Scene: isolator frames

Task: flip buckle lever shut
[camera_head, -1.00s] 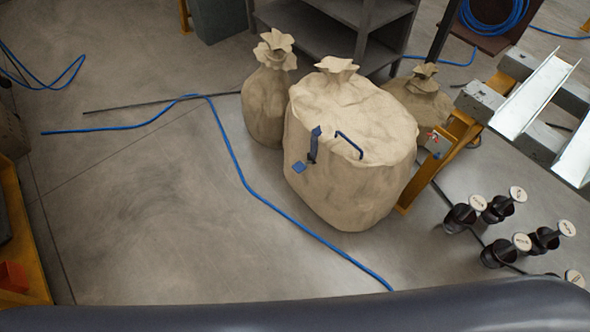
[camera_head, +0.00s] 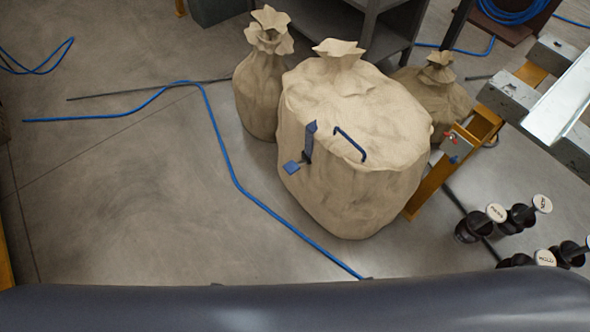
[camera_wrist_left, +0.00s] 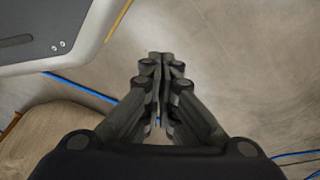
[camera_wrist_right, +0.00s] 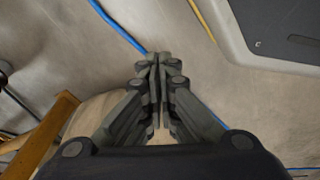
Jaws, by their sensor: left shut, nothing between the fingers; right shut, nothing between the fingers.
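A blue buckle lever (camera_head: 309,141) stands up at the front left edge of the top of a large beige sack-like container (camera_head: 350,110). A small blue catch plate (camera_head: 291,168) sits on the container's side just below and left of it. A blue bar handle (camera_head: 350,144) is on the top to the right. My left gripper (camera_wrist_left: 160,58) is shut and empty over bare floor in the left wrist view. My right gripper (camera_wrist_right: 155,58) is shut and empty in the right wrist view. Neither gripper shows in the head view, and both are away from the lever.
Two smaller tied sacks (camera_head: 262,80) (camera_head: 436,92) stand behind the container. A yellow post (camera_head: 442,170) and metal frame (camera_head: 560,105) are at right, with several black labelled knobs (camera_head: 520,215). A blue hose (camera_head: 225,160) crosses the floor.

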